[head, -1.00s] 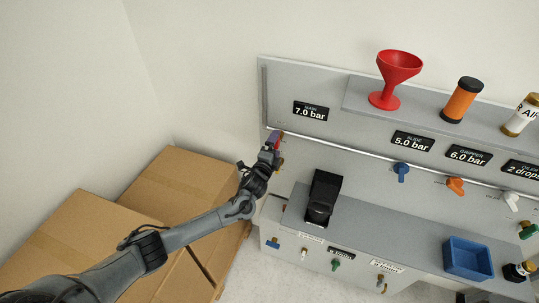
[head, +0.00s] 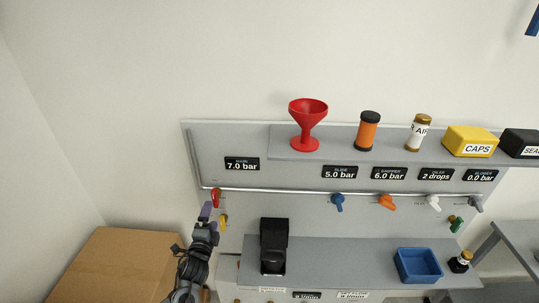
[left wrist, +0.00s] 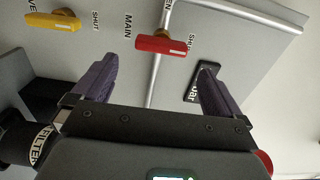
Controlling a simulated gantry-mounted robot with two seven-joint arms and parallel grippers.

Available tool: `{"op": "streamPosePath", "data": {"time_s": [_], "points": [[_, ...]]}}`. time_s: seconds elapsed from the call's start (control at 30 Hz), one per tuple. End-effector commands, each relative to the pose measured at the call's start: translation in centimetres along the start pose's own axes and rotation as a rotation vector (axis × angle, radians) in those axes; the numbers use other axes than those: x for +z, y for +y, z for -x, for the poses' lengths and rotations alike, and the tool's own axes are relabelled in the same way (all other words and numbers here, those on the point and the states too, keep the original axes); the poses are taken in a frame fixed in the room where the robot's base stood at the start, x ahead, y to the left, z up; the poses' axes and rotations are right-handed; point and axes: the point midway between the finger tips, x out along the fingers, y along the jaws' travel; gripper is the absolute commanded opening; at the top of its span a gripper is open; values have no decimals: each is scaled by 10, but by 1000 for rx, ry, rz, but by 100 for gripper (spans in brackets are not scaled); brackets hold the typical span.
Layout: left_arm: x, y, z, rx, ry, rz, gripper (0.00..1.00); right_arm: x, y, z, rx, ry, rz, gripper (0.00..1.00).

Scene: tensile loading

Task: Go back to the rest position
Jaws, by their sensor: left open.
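My left gripper (head: 207,212) is in the lower left of the head view, in front of the panel's left end. In the left wrist view its two purple fingers (left wrist: 156,88) are spread apart with nothing between them. Beyond the fingertips, apart from them, is the red MAIN valve handle (left wrist: 162,44). It also shows in the head view (head: 215,196). A yellow valve handle (left wrist: 52,22) is further left in the wrist view, and in the head view (head: 223,221) it is just right of the gripper. My right gripper is not in view.
A grey wall panel (head: 255,215) carries blue (head: 337,201), orange (head: 387,202) and white (head: 433,203) valves. Its upper shelf holds a red funnel (head: 307,122) and bottles. A black device (head: 273,245) and blue bin (head: 418,265) sit on the lower ledge. A cardboard box (head: 120,265) is at left.

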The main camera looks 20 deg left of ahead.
Motion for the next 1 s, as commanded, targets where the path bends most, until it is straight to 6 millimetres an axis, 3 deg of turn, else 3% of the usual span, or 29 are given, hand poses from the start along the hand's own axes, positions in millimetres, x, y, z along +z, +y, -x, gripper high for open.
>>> {"op": "streamPosePath", "data": {"time_s": [0.17, 0.27, 0.4, 0.53, 0.6, 0.73, 0.83, 1.0], "points": [[1, 36, 20, 57, 2, -7, 100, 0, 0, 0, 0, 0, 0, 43], [1, 76, 47, 126, -2, 5, 100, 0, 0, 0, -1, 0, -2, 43], [-26, 130, 121, 262, 19, 117, 100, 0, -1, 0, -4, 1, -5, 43], [-59, 158, 207, 500, 5, 336, 100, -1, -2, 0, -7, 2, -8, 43], [-72, 158, 252, 652, -32, 487, 100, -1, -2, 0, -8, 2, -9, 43], [-83, 134, 315, 883, -133, 714, 100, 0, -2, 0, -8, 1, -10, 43], [-83, 108, 345, 1000, -219, 824, 100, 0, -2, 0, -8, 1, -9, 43], [-77, 65, 374, 1110, -363, 923, 100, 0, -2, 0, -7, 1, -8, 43]]}}
